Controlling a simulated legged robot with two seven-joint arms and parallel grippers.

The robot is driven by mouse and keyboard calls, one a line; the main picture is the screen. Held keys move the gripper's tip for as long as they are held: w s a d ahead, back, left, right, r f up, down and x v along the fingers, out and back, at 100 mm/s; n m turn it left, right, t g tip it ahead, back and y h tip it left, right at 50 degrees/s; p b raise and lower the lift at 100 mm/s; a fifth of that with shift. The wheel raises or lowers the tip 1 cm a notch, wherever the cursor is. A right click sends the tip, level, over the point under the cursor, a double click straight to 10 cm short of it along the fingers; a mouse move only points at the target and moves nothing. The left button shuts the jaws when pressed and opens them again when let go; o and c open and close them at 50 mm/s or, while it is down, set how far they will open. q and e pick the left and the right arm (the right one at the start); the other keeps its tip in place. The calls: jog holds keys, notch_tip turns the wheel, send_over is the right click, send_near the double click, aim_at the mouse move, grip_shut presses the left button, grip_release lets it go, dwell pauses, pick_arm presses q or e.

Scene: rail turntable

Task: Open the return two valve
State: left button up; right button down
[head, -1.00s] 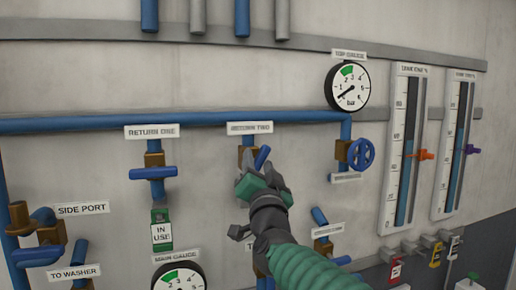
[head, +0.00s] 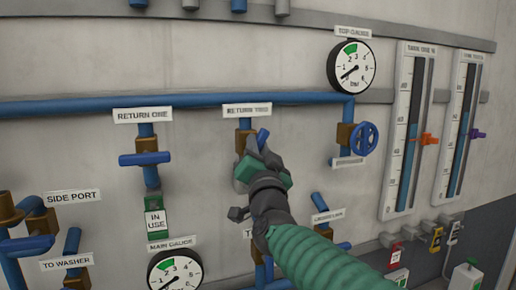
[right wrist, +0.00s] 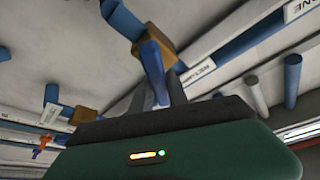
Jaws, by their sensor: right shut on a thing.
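The return two valve has a brass body (head: 241,139) on a blue pipe below the RETURN TWO label (head: 247,110). The tip of its blue lever handle (head: 262,137) shows tilted above my right gripper (head: 257,157). That gripper is shut on the handle and hides most of it. In the right wrist view the blue handle (right wrist: 153,68) runs down between the dark fingers (right wrist: 156,97) from the brass body (right wrist: 117,19). My left gripper is not in view.
The return one valve's blue handle (head: 145,159) lies crosswise at left, with a green IN USE tag (head: 154,217) below it. A blue handwheel (head: 364,139) is close on the right under the top gauge (head: 352,67). Another valve handle (head: 320,202) is at lower right.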

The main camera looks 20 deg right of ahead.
jog(key=n+y+b, duration=0.1)
jog(key=n+b, duration=0.1)
jog(key=f+n+t+y+b, duration=0.1)
jog(key=n+b, duration=0.1)
jog(key=shift+a+f+n+b, duration=0.15)
jog(key=shift+n+b, duration=0.15)
jog(key=shift+b, duration=0.1)
jog(key=shift+w+r+n+y+b, duration=0.15)
jog(key=shift+r+n+y+b, duration=0.1)
jog(key=shift+n+y+b, duration=0.4)
jog(key=shift+r+n, duration=0.1)
jog(key=shift+n, duration=0.15)
jog(key=c, duration=1.6)
grip_release()
jog(key=shift+c, duration=0.2)
jog(key=shift+o, duration=1.2)
jog(key=shift+w, duration=0.1)
jog(key=shift+o, duration=0.6)
jog(key=shift+w+p, duration=0.25)
jog(key=shift+p, duration=0.05)
